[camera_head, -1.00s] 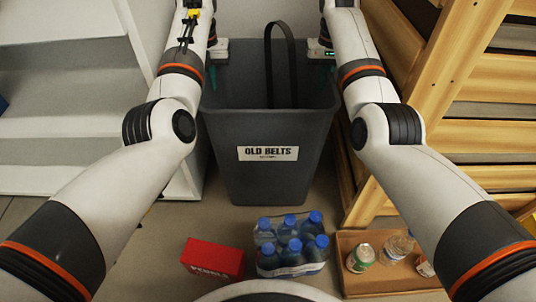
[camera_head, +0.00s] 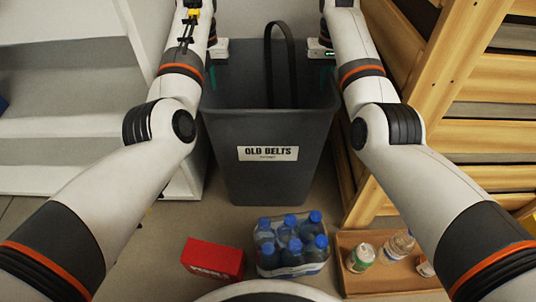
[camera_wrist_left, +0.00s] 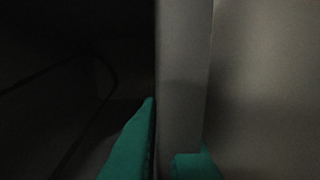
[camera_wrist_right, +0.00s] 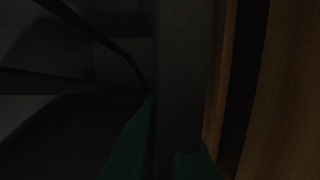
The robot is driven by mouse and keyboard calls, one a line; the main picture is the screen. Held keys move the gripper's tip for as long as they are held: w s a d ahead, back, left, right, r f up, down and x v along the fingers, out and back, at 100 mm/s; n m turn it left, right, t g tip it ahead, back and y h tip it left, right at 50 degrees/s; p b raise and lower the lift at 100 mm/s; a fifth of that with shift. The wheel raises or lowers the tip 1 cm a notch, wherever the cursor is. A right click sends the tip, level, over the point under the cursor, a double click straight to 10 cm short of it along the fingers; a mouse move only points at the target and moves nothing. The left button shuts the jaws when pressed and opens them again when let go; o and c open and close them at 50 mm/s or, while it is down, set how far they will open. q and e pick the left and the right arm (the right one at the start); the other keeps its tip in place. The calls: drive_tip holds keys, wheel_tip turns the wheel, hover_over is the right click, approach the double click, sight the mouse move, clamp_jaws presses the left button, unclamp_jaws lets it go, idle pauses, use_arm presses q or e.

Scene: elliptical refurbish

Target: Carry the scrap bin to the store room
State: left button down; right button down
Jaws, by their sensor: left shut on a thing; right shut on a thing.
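The scrap bin (camera_head: 262,130) is a dark grey open tub labelled "OLD BELTS", upright in the middle of the head view. A black belt loop (camera_head: 281,65) stands up out of it. My left gripper (camera_head: 213,72) is shut on the bin's left rim; in the left wrist view the green fingertips (camera_wrist_left: 165,160) straddle the bin wall (camera_wrist_left: 182,80). My right gripper (camera_head: 325,72) is shut on the right rim; the dark right wrist view shows its fingertips (camera_wrist_right: 165,160) either side of the wall. The bin's floor is hidden. No store room can be made out.
A white shelf unit (camera_head: 70,125) stands close on the left and a wooden slatted rack (camera_head: 500,80) close on the right. In front lie a red box (camera_head: 213,258), a pack of blue-capped bottles (camera_head: 290,245) and a cardboard tray (camera_head: 385,285) with a can and bottles.

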idle(0.4)
use_arm(q)
drive_tip(key=shift+w+r, duration=0.1)
drive_tip(key=shift+r, duration=0.1)
use_arm(e)
drive_tip(key=shift+w+r, duration=0.1)
drive_tip(key=shift+r, duration=0.15)
use_arm(q)
drive_tip(key=shift+r, duration=0.15)
use_arm(e)
drive_tip(key=shift+r, duration=0.1)
